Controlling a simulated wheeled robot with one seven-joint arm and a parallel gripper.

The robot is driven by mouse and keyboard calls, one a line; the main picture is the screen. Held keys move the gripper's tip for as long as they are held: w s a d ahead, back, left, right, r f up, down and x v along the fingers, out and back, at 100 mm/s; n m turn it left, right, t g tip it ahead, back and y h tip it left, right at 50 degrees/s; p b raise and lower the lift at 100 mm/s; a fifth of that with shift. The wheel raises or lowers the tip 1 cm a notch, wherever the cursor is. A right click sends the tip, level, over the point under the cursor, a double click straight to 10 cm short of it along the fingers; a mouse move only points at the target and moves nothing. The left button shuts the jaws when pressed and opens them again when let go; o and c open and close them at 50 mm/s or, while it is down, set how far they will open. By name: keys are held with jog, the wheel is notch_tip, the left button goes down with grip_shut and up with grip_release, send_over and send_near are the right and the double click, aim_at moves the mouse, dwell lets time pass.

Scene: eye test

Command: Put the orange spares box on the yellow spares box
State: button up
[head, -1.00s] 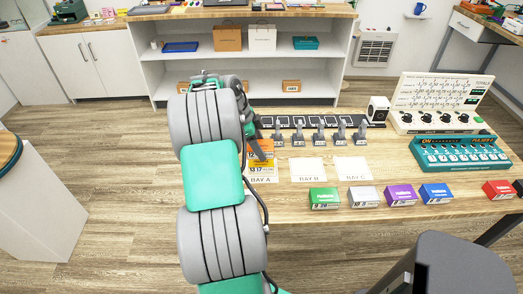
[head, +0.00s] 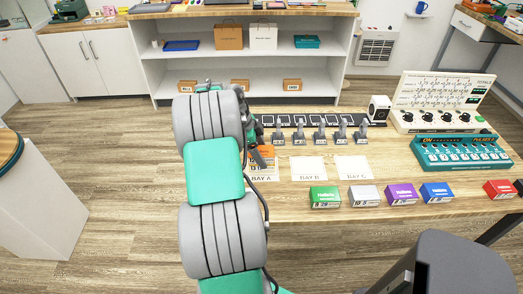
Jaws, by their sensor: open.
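An orange box (head: 267,151) shows at the left end of the workbench, at the back of the BAY A sheet (head: 264,175). My arm and gripper hide part of it. My gripper (head: 258,160) is at this box, mostly hidden behind my own arm. It is open, and I cannot tell whether a finger touches the box. I cannot clearly make out a separate yellow box now. A small part of a printed orange face shows below the gripper, and I cannot tell which box it belongs to.
BAY B (head: 309,168) and BAY C (head: 351,164) sheets are empty. Green (head: 324,198), grey (head: 363,196), purple (head: 401,195), blue (head: 436,194) and red (head: 499,190) boxes line the front edge. A row of grey levers (head: 319,134) stands behind the sheets.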

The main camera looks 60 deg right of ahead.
jog(key=shift+r, duration=0.1)
jog(key=p+v, duration=0.2)
jog(key=v, duration=1)
jog(key=w+a+r+n+t, duration=0.1)
jog(key=w+a+r+n, duration=0.1)
jog(key=w+a+n, duration=0.4)
jog(key=w+a+r+n+t+h, duration=0.15)
jog(key=a+n, duration=0.25)
jog(key=a, duration=0.4)
jog(key=w+a+r+n+t, duration=0.2)
jog(key=w+a+n, duration=0.25)
jog(key=a, duration=0.25)
jog(key=s+a+f+n+t+y, duration=0.1)
jog(key=s+a+f+n, duration=0.1)
jog(key=a+n, duration=0.6)
jog(key=s+a+f+n+t+y, duration=0.1)
jog(key=s+a+n, duration=0.3)
jog(key=a, duration=1.3)
jog(key=f+n+y, duration=0.1)
jog(key=n, duration=0.3)
jog(key=shift+s+t, duration=0.2)
jog(key=shift+t, duration=0.15)
jog(key=shift+a+y, duration=0.1)
jog(key=shift+y, duration=0.15)
